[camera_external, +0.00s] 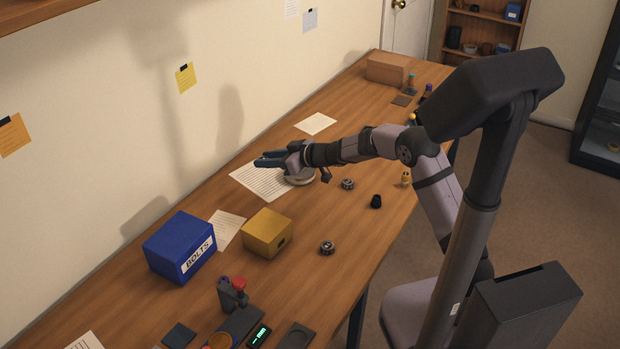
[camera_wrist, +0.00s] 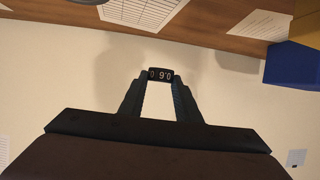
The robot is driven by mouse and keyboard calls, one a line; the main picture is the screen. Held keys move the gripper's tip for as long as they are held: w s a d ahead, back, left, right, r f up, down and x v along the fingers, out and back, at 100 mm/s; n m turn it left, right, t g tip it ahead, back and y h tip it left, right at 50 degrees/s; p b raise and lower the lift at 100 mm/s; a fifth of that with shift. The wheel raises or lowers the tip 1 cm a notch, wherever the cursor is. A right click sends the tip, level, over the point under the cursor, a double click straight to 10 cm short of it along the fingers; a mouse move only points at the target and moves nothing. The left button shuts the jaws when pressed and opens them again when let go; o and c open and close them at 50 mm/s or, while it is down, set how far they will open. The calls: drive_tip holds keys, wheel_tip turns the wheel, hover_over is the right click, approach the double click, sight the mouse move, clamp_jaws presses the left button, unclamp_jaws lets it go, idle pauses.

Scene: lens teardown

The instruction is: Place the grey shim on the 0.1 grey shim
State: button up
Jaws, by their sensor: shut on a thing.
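My gripper (camera_external: 268,160) is stretched out level over the bench, pointing left towards the wall. In the wrist view my gripper (camera_wrist: 160,80) has its two fingertips closed on a small dark piece (camera_wrist: 160,74) with pale figures on it, which look upside down. It may be the grey shim; its colour is hard to judge. In the outside view the held piece is too small to make out. A pale round disc (camera_external: 300,179) lies on the bench under my wrist, partly hidden. I cannot tell which thing is the 0.1 grey shim.
Two small dark round parts (camera_external: 347,184) (camera_external: 327,248), a black cylinder (camera_external: 376,202) and a brass piece (camera_external: 405,179) stand right of my gripper. A yellow box (camera_external: 267,233) and a blue BOLTS box (camera_external: 180,246) stand nearer. A paper sheet (camera_external: 262,182) lies below. Bare bench lies between.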

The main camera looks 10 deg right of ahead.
drive_tip(key=w+d+r+m+t+h+p, duration=0.1)
drive_tip(key=w+d+r+m+p, duration=0.2)
drive_tip(key=d+r, duration=0.45)
drive_tip(key=d+f+t+h+p, duration=0.15)
drive_tip(key=d+p, duration=0.25)
drive_tip(key=d, duration=0.7)
drive_tip(key=n+g+y+p, duration=0.2)
drive_tip(key=n+g+y, duration=0.4)
drive_tip(key=n+g, duration=0.4)
hover_over(334, 244)
wheel_tip(334, 244, down, 5)
drive_tip(key=shift+f, duration=5)
